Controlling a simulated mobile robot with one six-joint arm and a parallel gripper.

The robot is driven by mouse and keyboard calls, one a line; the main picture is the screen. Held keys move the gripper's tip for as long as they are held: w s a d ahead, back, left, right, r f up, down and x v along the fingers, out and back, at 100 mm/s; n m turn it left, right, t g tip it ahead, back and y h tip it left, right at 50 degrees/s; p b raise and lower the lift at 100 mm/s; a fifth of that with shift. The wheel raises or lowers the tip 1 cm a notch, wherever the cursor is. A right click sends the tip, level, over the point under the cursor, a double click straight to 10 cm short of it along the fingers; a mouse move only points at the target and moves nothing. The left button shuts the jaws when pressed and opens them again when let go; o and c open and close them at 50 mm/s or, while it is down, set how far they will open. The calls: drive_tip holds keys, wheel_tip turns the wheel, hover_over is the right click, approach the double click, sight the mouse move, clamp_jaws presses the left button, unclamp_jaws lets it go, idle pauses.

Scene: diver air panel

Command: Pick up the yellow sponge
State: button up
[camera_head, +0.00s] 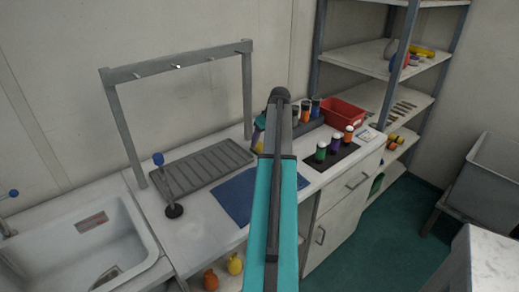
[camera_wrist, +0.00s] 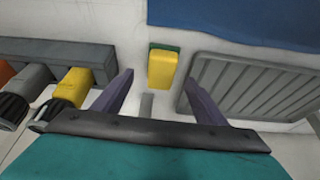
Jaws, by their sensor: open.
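The yellow sponge (camera_wrist: 161,70), with a green layer along its far edge, rests on the pale counter in the wrist view. My gripper (camera_wrist: 158,78) is open, with one dark finger on each side of the sponge in the picture. The fingers hold nothing, and I cannot tell their height above it. In the head view my teal arm covers this area and hides the gripper. A small yellow patch (camera_head: 259,146) shows beside the arm there; I cannot tell whether it is the sponge.
A grey ribbed drying tray (camera_wrist: 262,85) lies right of the sponge. A grey holder (camera_wrist: 90,56) with capped bottles stands left. A blue mat (camera_wrist: 240,20) lies beyond. The head view shows a sink (camera_head: 95,245), a rail frame (camera_head: 180,65) and a red bin (camera_head: 342,114).

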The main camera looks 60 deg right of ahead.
sight(260, 145)
drive_tip(key=shift+p+x, duration=0.55)
drive_tip(key=shift+x, duration=0.35)
drive_tip(key=shift+p+x, duration=0.5)
drive_tip(key=shift+x, duration=1.2)
drive_tip(key=shift+w, duration=0.15)
drive_tip(key=shift+r, duration=0.1)
drive_tip(key=c, duration=1.1)
